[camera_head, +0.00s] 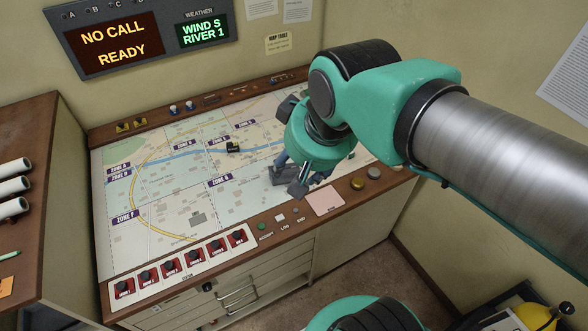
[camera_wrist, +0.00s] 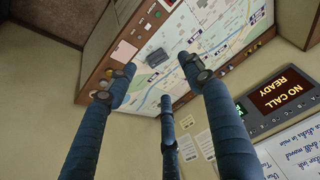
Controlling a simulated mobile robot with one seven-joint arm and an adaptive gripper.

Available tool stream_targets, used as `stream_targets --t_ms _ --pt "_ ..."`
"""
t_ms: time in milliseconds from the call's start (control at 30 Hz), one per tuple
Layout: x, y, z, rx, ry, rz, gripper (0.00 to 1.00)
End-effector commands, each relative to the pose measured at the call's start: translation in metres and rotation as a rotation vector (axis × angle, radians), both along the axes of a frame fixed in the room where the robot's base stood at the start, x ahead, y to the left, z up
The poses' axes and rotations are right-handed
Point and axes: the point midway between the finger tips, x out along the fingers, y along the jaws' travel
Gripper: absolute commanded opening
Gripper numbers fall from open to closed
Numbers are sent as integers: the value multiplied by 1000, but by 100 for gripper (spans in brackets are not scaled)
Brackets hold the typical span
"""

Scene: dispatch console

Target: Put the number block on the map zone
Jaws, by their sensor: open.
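A small black block with yellow marks (camera_head: 232,147), which looks like the number block, sits on the upper middle of the map in the head view. I cannot read a number on it. The map (camera_head: 160,190) is a printed street plan with purple zone labels and a blue river; it also shows in the wrist view (camera_wrist: 215,25). My gripper (camera_head: 292,182) hangs over the map's right part, to the right of the block, its fingers spread and empty. A dark grey object (camera_wrist: 157,57) shows on the map beyond the fingers; I cannot tell what it is.
Red switches (camera_head: 182,265) line the console's front edge, with small buttons (camera_head: 280,217) and a pink pad (camera_head: 325,200) to their right. A wooden cabinet (camera_head: 40,180) stands at the left. A display (camera_head: 120,43) hangs behind. The map's left part is clear.

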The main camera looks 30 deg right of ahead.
Motion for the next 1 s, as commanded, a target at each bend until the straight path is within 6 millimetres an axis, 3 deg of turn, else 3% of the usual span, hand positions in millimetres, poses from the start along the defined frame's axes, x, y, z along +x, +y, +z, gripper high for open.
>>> stream_targets --t_ms 100,300,767,1000 --pt "-18 7 -6 -12 -15 42 52" --pt "-30 11 -11 -23 -25 74 52" --pt "-31 11 -14 -23 -25 76 52" --pt "-31 11 -37 -23 -25 76 52"
